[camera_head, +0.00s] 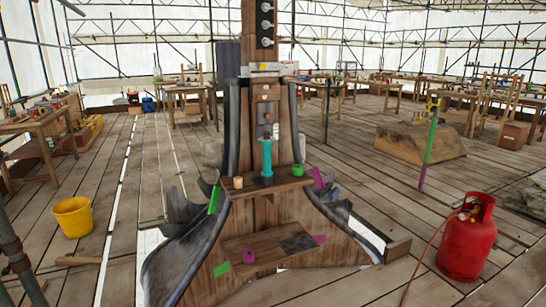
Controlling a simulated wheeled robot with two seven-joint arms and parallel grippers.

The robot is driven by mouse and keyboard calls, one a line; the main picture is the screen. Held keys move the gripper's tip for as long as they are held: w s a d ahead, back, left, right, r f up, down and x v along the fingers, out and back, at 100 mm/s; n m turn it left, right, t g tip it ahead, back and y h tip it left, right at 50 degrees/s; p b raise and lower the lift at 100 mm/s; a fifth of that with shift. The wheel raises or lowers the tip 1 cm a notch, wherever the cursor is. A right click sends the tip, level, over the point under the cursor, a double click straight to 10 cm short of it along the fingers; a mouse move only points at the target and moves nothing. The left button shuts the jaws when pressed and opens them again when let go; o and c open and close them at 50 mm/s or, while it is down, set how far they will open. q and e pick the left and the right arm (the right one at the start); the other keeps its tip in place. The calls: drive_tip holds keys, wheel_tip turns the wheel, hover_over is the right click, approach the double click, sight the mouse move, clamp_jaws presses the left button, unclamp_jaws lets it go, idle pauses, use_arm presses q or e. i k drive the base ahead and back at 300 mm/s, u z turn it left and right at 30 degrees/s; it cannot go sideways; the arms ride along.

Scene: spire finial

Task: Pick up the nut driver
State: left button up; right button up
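I cannot pick out the nut driver for certain. An upright teal object (266,157) stands on the small wooden shelf (262,190) of the spire structure, at the middle of the view. It may be a tool or a fitting; it is too small to tell. On the same shelf are a green roll (297,170) at its right and a small beige block (238,183) at its left. Neither of my grippers is in view, and nothing is seen touching these things.
A lower wooden step (268,247) holds a magenta roll (248,257) and a dark patch. A yellow bucket (73,216) stands at left, a red gas cylinder (467,240) with a hose at right. A green and purple pole (430,150) stands beyond. Plank floor between is mostly clear.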

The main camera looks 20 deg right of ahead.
sight(267, 174)
drive_tip(key=z, duration=0.4)
drive_tip(key=i, duration=1.8)
drive_tip(key=z, duration=0.05)
